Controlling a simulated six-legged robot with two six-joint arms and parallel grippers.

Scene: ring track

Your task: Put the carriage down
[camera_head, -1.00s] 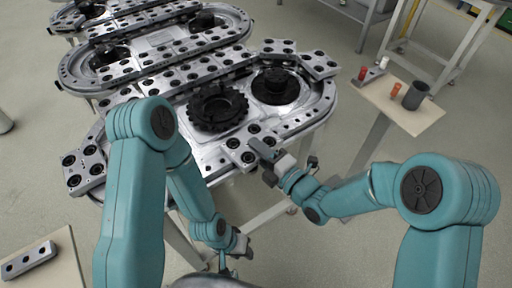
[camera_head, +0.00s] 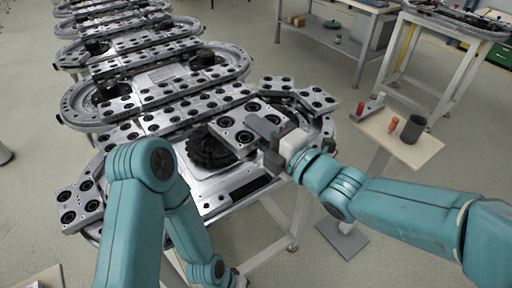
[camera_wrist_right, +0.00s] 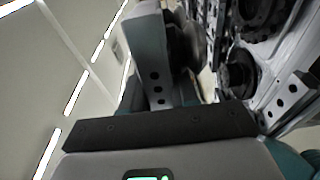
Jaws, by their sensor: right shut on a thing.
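My right gripper (camera_head: 268,138) is shut on a carriage (camera_head: 238,128), a silver plate with black round rollers. The carriage is above the front part of the ring track (camera_head: 222,203), in front of the far run of carriages, and covers part of the black toothed wheel (camera_head: 208,150). I cannot tell whether the carriage touches the track. In the right wrist view a grey gripper finger (camera_wrist_right: 148,55) stands out, and the held carriage cannot be made out surely. My left arm comes down at the lower left; its gripper is cut off by the bottom edge.
Other carriages sit on the track at the left (camera_head: 80,205) and at the right back (camera_head: 298,92). A small side table (camera_head: 425,148) at the right holds a dark cup (camera_head: 412,129) and red and orange pieces. The track's front surface has a bare stretch.

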